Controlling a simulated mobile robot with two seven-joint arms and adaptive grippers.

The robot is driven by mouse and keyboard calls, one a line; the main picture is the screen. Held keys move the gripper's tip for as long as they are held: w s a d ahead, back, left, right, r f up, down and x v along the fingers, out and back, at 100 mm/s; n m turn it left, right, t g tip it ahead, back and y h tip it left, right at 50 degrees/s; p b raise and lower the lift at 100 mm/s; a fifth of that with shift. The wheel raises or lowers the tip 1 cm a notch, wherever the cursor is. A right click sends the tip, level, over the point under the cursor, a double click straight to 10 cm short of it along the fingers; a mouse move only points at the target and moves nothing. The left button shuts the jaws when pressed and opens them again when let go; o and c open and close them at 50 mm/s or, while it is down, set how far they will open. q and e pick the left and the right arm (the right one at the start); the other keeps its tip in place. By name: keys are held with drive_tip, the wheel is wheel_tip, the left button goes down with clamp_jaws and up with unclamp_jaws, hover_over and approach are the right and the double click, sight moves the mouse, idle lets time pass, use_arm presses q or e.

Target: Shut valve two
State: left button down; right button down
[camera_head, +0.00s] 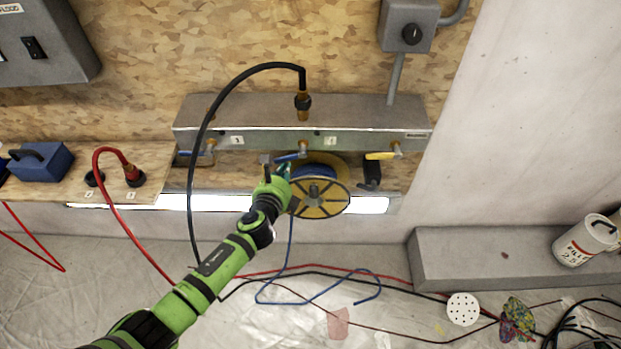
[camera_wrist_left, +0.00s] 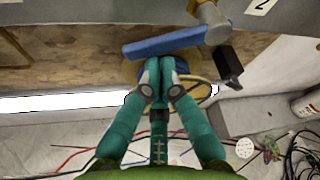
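A grey manifold box (camera_head: 300,115) on the wood wall carries three valves. The middle valve's blue lever (camera_head: 290,156) sits beside a label that reads 2 in the left wrist view. There the blue lever (camera_wrist_left: 165,42) runs left from its brass stem (camera_wrist_left: 212,22), nearly level and slightly tilted. My left gripper (camera_head: 283,169) is just below this lever in the head view. In the left wrist view its teal fingertips (camera_wrist_left: 160,68) are together, with nothing seen between them. They appear close to the lever; whether they touch it I cannot tell. My right gripper is not in view.
A yellow reel (camera_head: 330,207) with blue hose is just right of my left gripper. A left valve (camera_head: 205,151) and a yellow-levered valve (camera_head: 382,156) flank the middle one. A black hose (camera_head: 213,110) loops from the manifold top past my arm. Hoses lie across the sheeted floor.

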use_arm(q)
drive_tip(key=shift+w+a+r+p, duration=0.1)
drive_tip(key=shift+a+r+p, duration=0.2)
drive_tip(key=shift+r+p, duration=0.25)
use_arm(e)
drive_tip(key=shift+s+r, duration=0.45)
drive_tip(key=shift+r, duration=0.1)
use_arm(q)
drive_tip(key=shift+a+r, duration=0.1)
drive_tip(key=shift+r, duration=0.1)
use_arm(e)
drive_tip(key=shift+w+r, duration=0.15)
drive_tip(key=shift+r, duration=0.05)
use_arm(q)
drive_tip(key=shift+f, duration=0.1)
